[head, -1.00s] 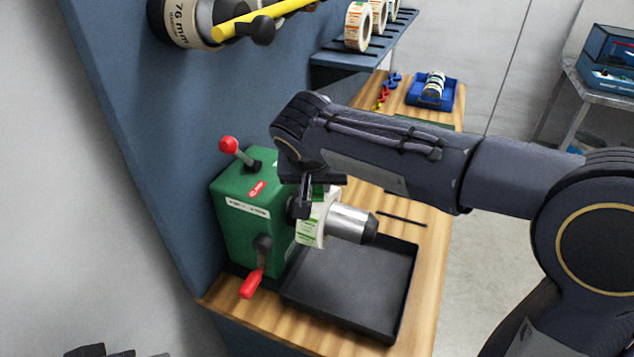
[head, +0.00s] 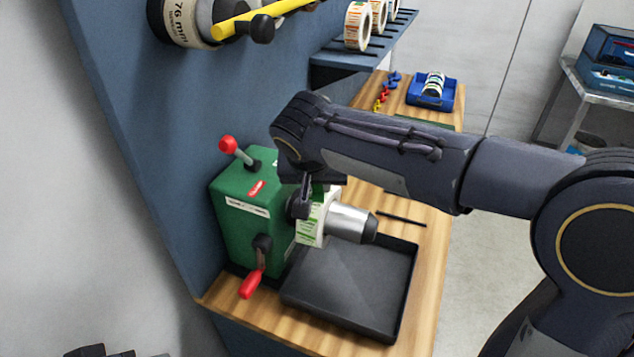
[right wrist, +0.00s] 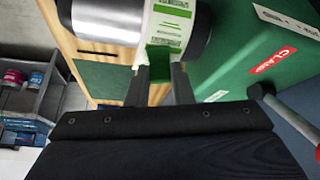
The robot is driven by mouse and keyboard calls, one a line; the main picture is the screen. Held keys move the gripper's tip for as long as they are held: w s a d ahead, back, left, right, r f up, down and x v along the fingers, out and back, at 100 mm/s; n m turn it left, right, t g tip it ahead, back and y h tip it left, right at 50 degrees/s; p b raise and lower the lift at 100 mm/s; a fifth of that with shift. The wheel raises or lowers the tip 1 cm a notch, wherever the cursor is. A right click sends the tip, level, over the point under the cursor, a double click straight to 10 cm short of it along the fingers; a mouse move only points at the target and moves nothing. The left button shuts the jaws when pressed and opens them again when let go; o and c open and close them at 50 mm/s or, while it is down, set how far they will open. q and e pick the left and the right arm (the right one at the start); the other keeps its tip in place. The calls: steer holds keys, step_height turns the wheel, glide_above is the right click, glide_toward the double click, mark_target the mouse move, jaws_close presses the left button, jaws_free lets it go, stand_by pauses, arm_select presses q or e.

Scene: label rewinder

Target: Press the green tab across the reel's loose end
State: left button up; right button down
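The label reel (head: 313,222) sits on the metal spindle (head: 350,223) of the green rewinder (head: 243,215). In the right wrist view the reel (right wrist: 172,20) shows white with green printed labels. The green tab (right wrist: 158,58) lies between my right fingertips, against the reel's near face; the fingers flank it closely and appear shut on it. My right gripper (head: 304,198) hangs over the reel's machine side in the head view, partly hidden by its own wrist. The loose end cannot be told apart from the wound labels. My left gripper is not clearly seen.
A black tray (head: 350,290) lies below the spindle. The rewinder has a red-knobbed lever (head: 228,146) and a red crank handle (head: 252,284) near my right arm. A blue wall panel stands at left; a blue bin (head: 432,92) sits at the back of the bench.

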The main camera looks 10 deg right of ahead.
steer(key=c, duration=1.2)
jaws_free()
steer(key=shift+f, duration=0.15)
